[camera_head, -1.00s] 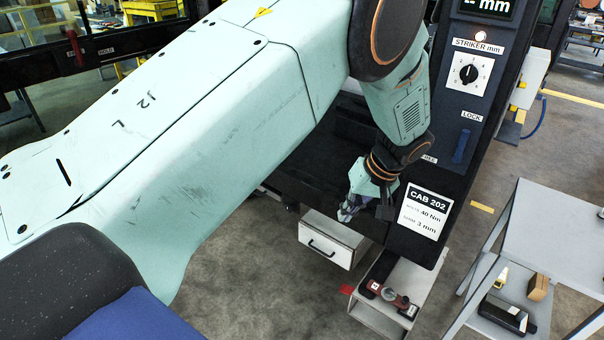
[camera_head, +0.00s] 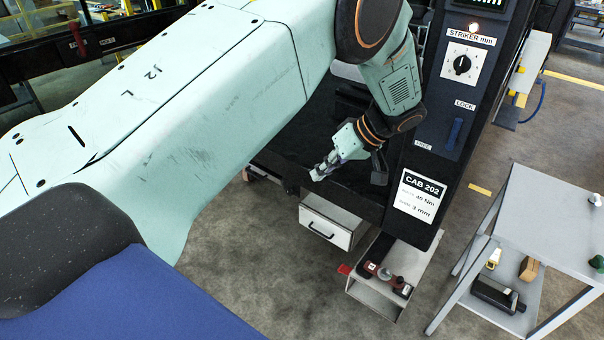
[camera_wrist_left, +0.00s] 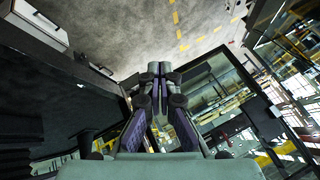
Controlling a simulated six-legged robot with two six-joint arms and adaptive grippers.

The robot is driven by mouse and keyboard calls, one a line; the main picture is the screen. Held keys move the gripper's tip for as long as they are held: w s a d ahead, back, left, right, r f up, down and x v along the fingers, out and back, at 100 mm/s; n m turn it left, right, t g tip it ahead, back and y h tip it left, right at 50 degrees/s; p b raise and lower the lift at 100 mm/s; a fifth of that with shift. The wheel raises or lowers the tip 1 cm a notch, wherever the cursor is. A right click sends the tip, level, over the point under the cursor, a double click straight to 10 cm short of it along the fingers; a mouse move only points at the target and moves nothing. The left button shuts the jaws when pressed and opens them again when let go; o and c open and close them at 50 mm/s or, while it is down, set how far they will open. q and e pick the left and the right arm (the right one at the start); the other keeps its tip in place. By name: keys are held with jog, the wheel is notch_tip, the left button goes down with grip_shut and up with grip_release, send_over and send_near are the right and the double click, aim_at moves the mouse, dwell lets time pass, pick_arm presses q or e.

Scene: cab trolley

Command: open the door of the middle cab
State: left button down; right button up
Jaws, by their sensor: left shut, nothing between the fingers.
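The cab with the "CAB 202" label (camera_head: 419,196) shows a black front post and a dark floor (camera_head: 290,160) behind my arm. My left gripper (camera_head: 318,174) is shut and empty, pointing left and slightly down in front of the dark floor. In the left wrist view its fingertips (camera_wrist_left: 158,68) are together with nothing between them. A dark-framed glass panel (camera_wrist_left: 215,95) stands to the right of the fingers there; I cannot tell for certain if it is the cab's door. My left arm hides most of the cab in the head view. My right gripper is not in view.
The post carries a striker dial (camera_head: 462,64) and a blue lock lever (camera_head: 454,134). A white drawer (camera_head: 325,225) and an open step box with a red-and-dark tool (camera_head: 385,277) sit below. A grey table (camera_head: 545,225) stands at right. Open floor lies at lower centre.

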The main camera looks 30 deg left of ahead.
pick_arm(q)
jog(key=s+a+p, duration=0.1)
jog(key=s+a+f, duration=0.1)
jog(key=s+a, duration=0.1)
jog(key=shift+s+a+f+p, duration=0.15)
jog(key=shift+a+f+p, duration=0.1)
jog(key=shift+p, duration=0.15)
jog(key=shift+r, duration=0.1)
